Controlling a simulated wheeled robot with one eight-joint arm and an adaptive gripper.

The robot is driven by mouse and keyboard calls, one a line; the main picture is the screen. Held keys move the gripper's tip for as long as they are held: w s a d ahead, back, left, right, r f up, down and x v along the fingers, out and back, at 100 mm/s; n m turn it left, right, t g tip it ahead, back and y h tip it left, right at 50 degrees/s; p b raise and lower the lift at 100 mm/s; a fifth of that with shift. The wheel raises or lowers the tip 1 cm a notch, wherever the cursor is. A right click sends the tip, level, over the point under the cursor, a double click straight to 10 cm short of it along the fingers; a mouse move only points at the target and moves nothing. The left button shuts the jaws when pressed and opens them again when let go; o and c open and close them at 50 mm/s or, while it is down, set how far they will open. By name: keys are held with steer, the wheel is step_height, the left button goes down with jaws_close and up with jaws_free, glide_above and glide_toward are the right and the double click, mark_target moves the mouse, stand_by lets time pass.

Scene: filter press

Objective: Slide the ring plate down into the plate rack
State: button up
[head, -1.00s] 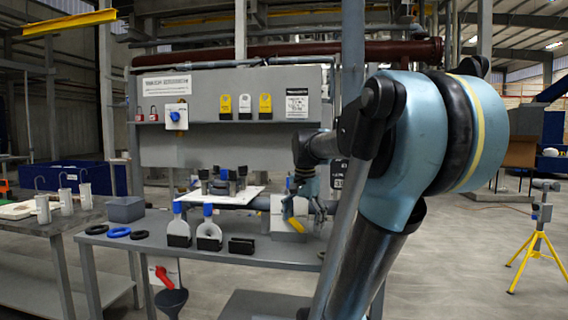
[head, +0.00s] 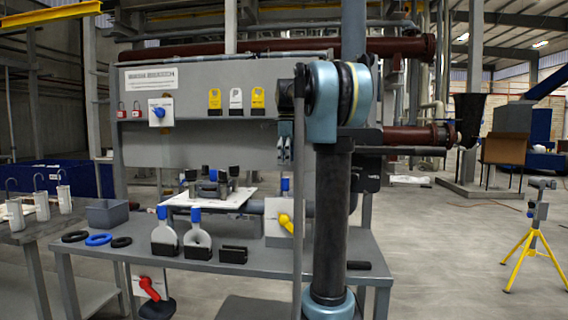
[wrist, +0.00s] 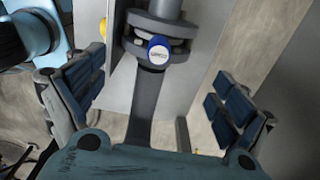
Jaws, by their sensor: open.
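The ring plate (head: 197,237), pale with a round hole and a blue grip, stands upright on the grey bench with its foot in a black holder. A solid pale plate (head: 164,238) with a blue grip stands in a similar holder to its left. A low black slotted holder (head: 233,255) to its right is empty. I cannot tell which black holder is the plate rack. My gripper (wrist: 160,92) is open and empty, its padded fingers apart. In the head view it seems to hang left of my arm, right of and above the ring plate.
A blue-capped grey fitting (wrist: 158,48) on a pipe lies below my gripper. A yellow handle (head: 286,223) is close by. A white board (head: 210,199) with dark clamps lies behind the plates. Rings (head: 98,240) and a grey bin (head: 108,212) are at left.

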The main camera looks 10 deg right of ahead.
mark_target(284, 183)
steer(key=shift+a+f, duration=0.2)
steer(key=shift+f, duration=4.7)
steer(key=shift+c, duration=0.3)
jaws_close()
steer(key=shift+w+a, duration=0.1)
steer(key=shift+a, duration=0.2)
steer(key=shift+r, duration=0.1)
